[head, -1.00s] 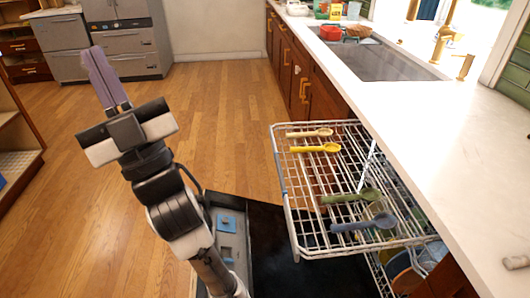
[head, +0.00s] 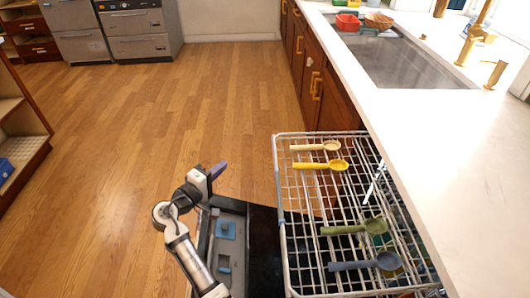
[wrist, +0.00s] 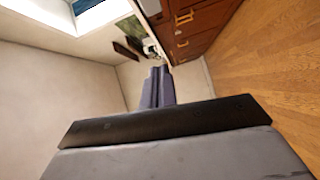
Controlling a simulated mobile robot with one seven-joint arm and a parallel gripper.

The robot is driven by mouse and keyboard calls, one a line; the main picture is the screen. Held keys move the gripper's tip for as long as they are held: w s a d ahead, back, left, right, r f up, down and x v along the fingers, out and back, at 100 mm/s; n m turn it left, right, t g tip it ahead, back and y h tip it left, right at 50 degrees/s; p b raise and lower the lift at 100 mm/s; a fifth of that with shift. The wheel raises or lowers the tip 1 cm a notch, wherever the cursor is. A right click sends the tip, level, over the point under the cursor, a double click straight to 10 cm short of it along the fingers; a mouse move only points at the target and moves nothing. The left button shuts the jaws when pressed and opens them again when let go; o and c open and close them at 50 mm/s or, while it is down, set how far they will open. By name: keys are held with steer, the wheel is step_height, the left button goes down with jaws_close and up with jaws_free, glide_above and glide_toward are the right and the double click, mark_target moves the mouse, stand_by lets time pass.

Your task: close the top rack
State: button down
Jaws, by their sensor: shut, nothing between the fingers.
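The top rack (head: 279,190) is a white wire rack, pulled out from under the counter at the right of the head view. Spoon-like utensils lie on it: a cream one (head: 315,146), a yellow one (head: 320,165), a green one (head: 353,228) and a blue-grey one (head: 364,263). My gripper (head: 218,170) is to the left of the rack, apart from it, with its purple fingers pointing up and right. The fingers are together and empty. In the wrist view the gripper (wrist: 158,86) points toward a far wall and cabinets; the rack does not show there.
The open dishwasher door (head: 262,250) lies low beneath the rack, with a blue-lidded dispenser (head: 226,230) on it. The white counter (head: 450,150) with a sink (head: 400,60) runs along the right. The wooden floor (head: 150,130) at left is clear.

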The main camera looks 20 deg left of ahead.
steer(key=w+d+f+h+p, duration=0.2)
steer(key=w+d+p, duration=0.3)
steer(key=w+d, duration=0.5)
steer(key=shift+d+h, duration=0.3)
steer(key=shift+h, duration=0.1)
